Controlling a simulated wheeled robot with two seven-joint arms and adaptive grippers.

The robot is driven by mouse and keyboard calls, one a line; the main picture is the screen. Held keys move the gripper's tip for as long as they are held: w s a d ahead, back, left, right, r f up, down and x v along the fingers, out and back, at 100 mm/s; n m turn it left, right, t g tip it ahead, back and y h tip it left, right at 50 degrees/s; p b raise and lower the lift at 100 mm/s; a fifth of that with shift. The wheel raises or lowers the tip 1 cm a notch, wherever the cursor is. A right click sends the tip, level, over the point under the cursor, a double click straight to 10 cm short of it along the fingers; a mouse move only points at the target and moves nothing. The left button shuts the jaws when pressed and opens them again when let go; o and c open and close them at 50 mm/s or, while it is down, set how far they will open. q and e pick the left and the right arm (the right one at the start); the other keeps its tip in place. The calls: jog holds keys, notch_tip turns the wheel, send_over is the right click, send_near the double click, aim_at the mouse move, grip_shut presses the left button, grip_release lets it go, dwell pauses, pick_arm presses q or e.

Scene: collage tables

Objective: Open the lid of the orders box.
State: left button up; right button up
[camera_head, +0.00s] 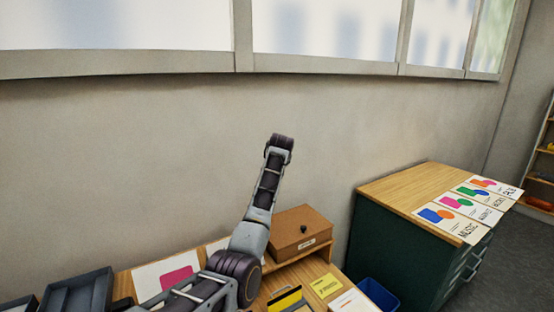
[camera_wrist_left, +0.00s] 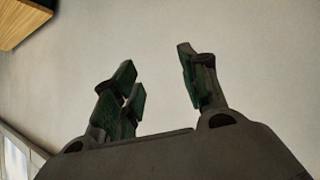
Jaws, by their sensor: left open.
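A brown box (camera_head: 298,231) with a dark round knob on its lid stands on a small wooden riser on the table; I take it to be the orders box. Its lid is down, and a small pale label on its front is too small to read. My left arm rises in front of the box's left side in the head view. My left gripper (camera_wrist_left: 160,78) shows in the left wrist view with its fingers apart and nothing between them, against the plain wall. I cannot make out its fingers in the head view. My right gripper is not in view.
Dark trays (camera_head: 78,294) lie at the table's left. A sheet with a pink shape (camera_head: 168,274) and a yellow card (camera_head: 325,286) lie near my arm. A blue bin (camera_head: 379,293) and a green cabinet (camera_head: 405,250) with posters stand to the right.

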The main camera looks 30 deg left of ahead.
pick_arm(q)
jog(key=shift+s+d+r, duration=0.1)
jog(key=shift+s+r, duration=0.3)
jog(key=shift+r, duration=0.2)
jog(key=shift+s+d+r, duration=0.1)
jog(key=shift+s+r, duration=0.25)
jog(key=shift+r, duration=0.25)
jog(key=shift+r, duration=0.1)
jog(key=v, duration=1.1)
jog(key=shift+s+d+r, duration=0.2)
jog(key=shift+s, duration=0.1)
jog(key=shift+f, duration=0.15)
dwell(0.5)
